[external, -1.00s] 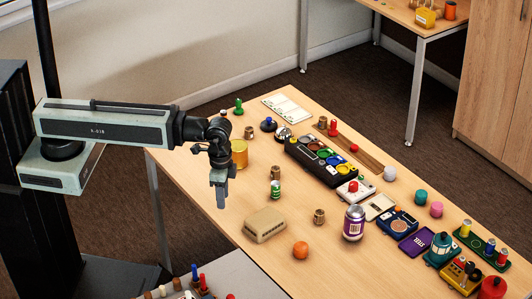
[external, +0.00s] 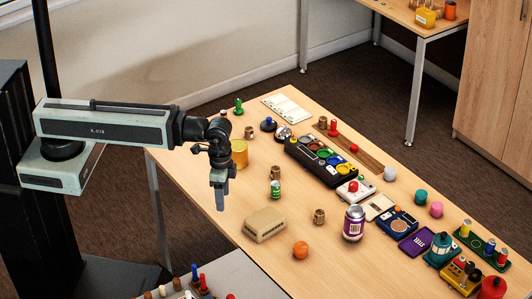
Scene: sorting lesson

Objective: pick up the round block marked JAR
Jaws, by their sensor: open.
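My gripper (external: 221,203) hangs pointing down over the left part of the table, its jaws open with nothing seen between them. I cannot read the word JAR on any block at this size. Several round pieces stand on the table: a yellow cylinder (external: 240,154) just behind my gripper, a small green can (external: 275,190) to its right, a purple can (external: 353,224) farther right, and brown round pieces (external: 319,217), one of them near the small green can (external: 275,173). Which of these is the JAR block cannot be told.
A beige box (external: 264,225) and an orange ball (external: 300,250) lie right of and below my gripper. A black tray with coloured discs (external: 312,172) sits mid-table. Toys crowd the right end. A grey surface (external: 230,275) with pegs stands in front. Bare wood (external: 195,175) lies left of my gripper.

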